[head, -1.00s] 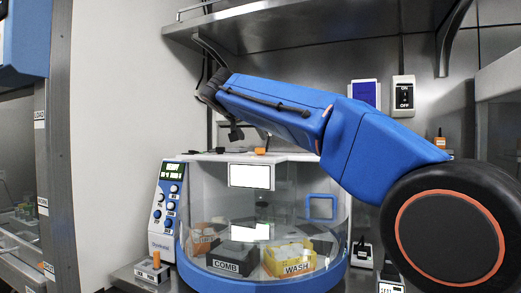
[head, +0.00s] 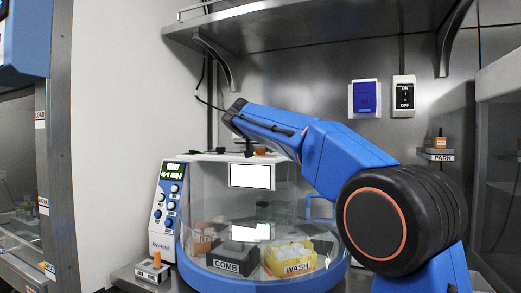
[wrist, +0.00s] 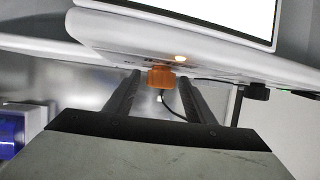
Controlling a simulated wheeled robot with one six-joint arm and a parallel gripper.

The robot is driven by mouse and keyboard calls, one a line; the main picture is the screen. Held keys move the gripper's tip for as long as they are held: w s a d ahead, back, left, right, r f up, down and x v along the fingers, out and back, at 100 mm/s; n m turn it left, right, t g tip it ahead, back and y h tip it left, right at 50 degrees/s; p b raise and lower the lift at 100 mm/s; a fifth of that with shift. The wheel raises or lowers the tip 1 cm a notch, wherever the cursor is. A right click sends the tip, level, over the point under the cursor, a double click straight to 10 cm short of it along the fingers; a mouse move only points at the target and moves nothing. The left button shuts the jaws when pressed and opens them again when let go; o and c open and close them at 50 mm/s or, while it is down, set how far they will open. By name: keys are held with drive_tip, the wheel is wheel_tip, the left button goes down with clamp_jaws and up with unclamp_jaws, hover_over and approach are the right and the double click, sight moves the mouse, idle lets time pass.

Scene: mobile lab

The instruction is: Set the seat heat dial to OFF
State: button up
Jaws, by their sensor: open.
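An orange knob (wrist: 161,77) sits at the edge of a white panel in the wrist view, with small marks and a lit amber light beside it. I cannot read the marks or its setting, and no seat heat label is legible. My gripper (wrist: 158,88) is open, its two dark fingers pointing at the knob, one on each side in the picture. I cannot tell whether they touch it. In the head view a small orange piece (head: 260,150) shows on top of the clear-walled machine (head: 205,158), beside my gripper (head: 249,148), which is partly hidden by my arm.
The machine holds a COMB block (head: 229,266) and a yellow WASH rack (head: 297,269). A steel shelf (head: 300,40) hangs above. An ON/OFF switch (head: 403,96) and a blue wall box (head: 364,98) are behind.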

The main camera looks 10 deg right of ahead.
drive_tip(key=c, duration=1.1)
drive_tip(key=shift+o, duration=0.2)
drive_tip(key=shift+n+t+y, duration=0.3)
drive_tip(key=shift+n, duration=0.1)
drive_tip(key=shift+n+t+y, duration=0.5)
drive_tip(key=shift+n+y, duration=1.6)
drive_tip(key=shift+y, duration=0.4)
drive_tip(key=shift+n+g+y, duration=0.6)
drive_tip(key=shift+n+y, duration=1.9)
drive_tip(key=shift+y, duration=0.3)
drive_tip(key=n+g+y, duration=0.1)
drive_tip(key=n+y, duration=0.1)
drive_tip(key=n+g+y, duration=0.2)
drive_tip(key=n+y, duration=0.1)
drive_tip(key=shift+w+f+g, duration=0.1)
drive_tip(key=shift+g, duration=0.2)
drive_tip(key=shift+n+g+y, duration=1.2)
drive_tip(key=shift+n+g, duration=1)
drive_tip(key=shift+n, duration=0.1)
drive_tip(key=shift+a+n+g, duration=0.1)
drive_tip(key=shift+n+g, duration=0.2)
drive_tip(key=shift+g, duration=0.1)
